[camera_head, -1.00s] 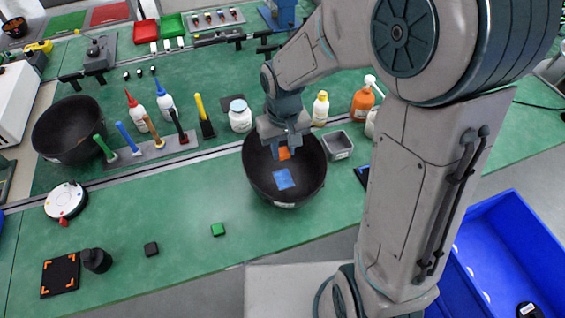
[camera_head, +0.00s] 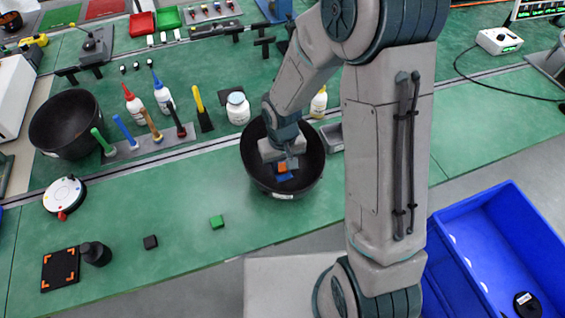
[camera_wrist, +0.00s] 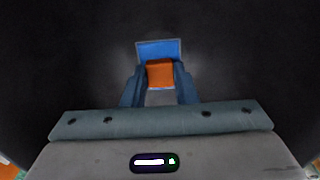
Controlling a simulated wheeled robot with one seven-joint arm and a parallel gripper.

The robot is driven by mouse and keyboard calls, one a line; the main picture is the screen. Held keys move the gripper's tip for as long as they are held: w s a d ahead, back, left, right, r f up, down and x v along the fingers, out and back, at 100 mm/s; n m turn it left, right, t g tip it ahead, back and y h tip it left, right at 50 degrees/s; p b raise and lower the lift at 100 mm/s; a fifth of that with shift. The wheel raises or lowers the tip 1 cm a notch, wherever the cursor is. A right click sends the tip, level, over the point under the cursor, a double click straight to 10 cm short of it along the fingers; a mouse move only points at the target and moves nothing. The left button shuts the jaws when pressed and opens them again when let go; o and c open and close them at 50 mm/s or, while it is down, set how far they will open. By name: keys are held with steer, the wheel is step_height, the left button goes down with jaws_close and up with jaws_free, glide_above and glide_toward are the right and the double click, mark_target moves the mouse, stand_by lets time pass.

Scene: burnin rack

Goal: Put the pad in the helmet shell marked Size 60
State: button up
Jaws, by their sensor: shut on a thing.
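My gripper (camera_head: 285,163) reaches down into a black bowl-like helmet shell (camera_head: 257,181) near the table's front edge. It is shut on a small orange pad (camera_head: 282,168), which also shows between the fingers in the wrist view (camera_wrist: 160,72). A blue square (camera_head: 286,178) lies on the shell's inner surface, partly behind the pad; in the wrist view the blue square (camera_wrist: 158,47) shows just beyond the pad. I cannot tell whether the pad touches it. A second black shell (camera_head: 68,120) stands empty at the left. Both shells carry small white labels too small to read.
A grey tray (camera_head: 332,137) is at the right of the near shell. A green block (camera_head: 217,222) and dark block (camera_head: 150,242) lie in front. A blue bin (camera_head: 450,240) is at right.

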mark_target(282, 168)
steer(key=shift+f, duration=0.1)
steer(key=o, duration=0.9)
step_height(282, 168, up, 12)
steer(key=s+d+r+m+t, duration=0.1)
steer(key=s+d+r, duration=0.2)
steer(key=s+d, duration=0.1)
steer(key=s+d+r+m+t, duration=0.1)
steer(key=s+d+r, duration=0.3)
steer(key=s+d+r+m+t, duration=0.1)
steer(key=s+d+r, duration=0.2)
steer(key=s+d, duration=0.1)
steer(key=shift+s+r, duration=0.25)
steer(key=shift+s, duration=0.15)
